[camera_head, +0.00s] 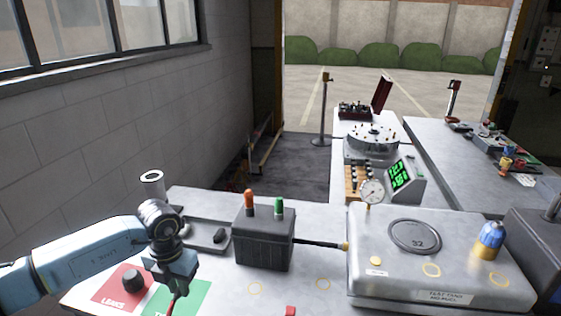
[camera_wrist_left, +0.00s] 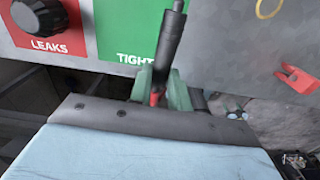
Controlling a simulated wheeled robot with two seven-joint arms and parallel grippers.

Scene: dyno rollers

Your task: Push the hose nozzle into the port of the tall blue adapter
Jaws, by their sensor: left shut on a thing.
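My left gripper (camera_head: 172,296) is low at the left front, over the table's front edge beside the green TIGHT patch. In the left wrist view its green fingers (camera_wrist_left: 160,92) are shut on a dark grey rod-like piece with a red part at its base, apparently the hose nozzle (camera_wrist_left: 168,50). The nozzle's narrow tip points to the top of that view. The likely tall blue adapter (camera_head: 491,236), blue above and brass-coloured below, stands upright on the grey test tank (camera_head: 455,285) at the far right, well apart from my gripper. Its port cannot be made out. My right gripper is not in view.
A dark box (camera_head: 263,240) with orange and green lamps stands between my gripper and the tank, a black rod joining them. A dial gauge (camera_head: 372,192) rises from the tank. A black knob (camera_head: 132,279) sits on the LEAKS patch. A red piece (camera_wrist_left: 297,80) is at the front edge.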

